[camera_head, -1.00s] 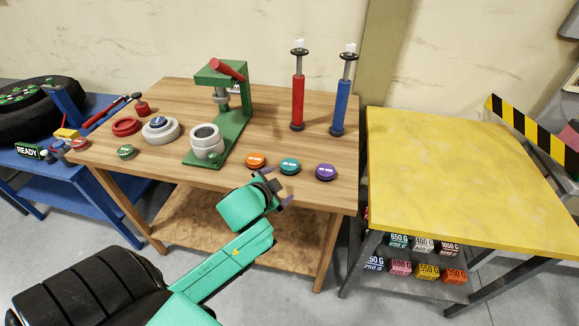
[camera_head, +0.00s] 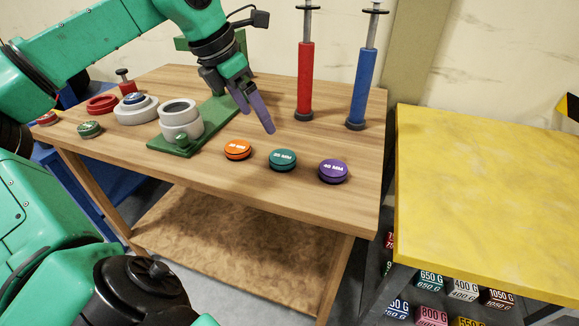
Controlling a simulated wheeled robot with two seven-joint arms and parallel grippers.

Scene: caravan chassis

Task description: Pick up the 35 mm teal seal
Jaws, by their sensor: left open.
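The teal seal (camera_head: 283,160) lies flat on the wooden workbench, its label reading 35 MM. It sits between an orange seal (camera_head: 237,150) on its left and a purple seal (camera_head: 333,171), labelled 45 MM or similar, on its right. My left gripper (camera_head: 256,116) comes in from the upper left and points down. It is open and empty, above the bench, up and to the left of the teal seal and apart from it. My right gripper does not show.
A green press (camera_head: 206,128) with a grey cup (camera_head: 181,120) stands left of the seals, partly hidden by my arm. A red cylinder (camera_head: 305,80) and a blue cylinder (camera_head: 363,85) stand behind. A yellow table (camera_head: 490,190) is at the right. The bench's front edge is close to the seals.

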